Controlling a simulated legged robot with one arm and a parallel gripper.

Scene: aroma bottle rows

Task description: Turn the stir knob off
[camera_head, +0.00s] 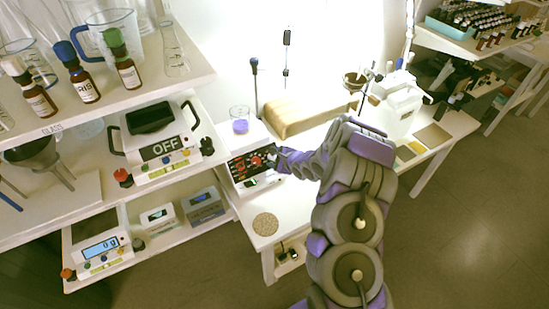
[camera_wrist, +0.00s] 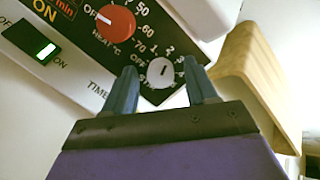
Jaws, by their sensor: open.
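The hotplate stirrer (camera_head: 236,184) stands on the white table, its dark control panel facing my arm. In the wrist view the pale stir knob (camera_wrist: 160,74) sits low on the panel with OFF and numbers around it. Its dark mark points roughly up, near the 1 and 2, not at OFF. My gripper (camera_wrist: 160,68) is open, with one finger on each side of the stir knob. I cannot tell whether the fingers touch it. In the head view my gripper (camera_head: 277,158) is at the panel's right side, its fingers mostly hidden.
The red heat knob (camera_wrist: 116,22) is close above and left of my left finger. A lit green switch (camera_wrist: 45,50) is further left. A beaker of purple liquid (camera_head: 240,122) stands on the stirrer's top. A tan block (camera_wrist: 262,80) is to the right.

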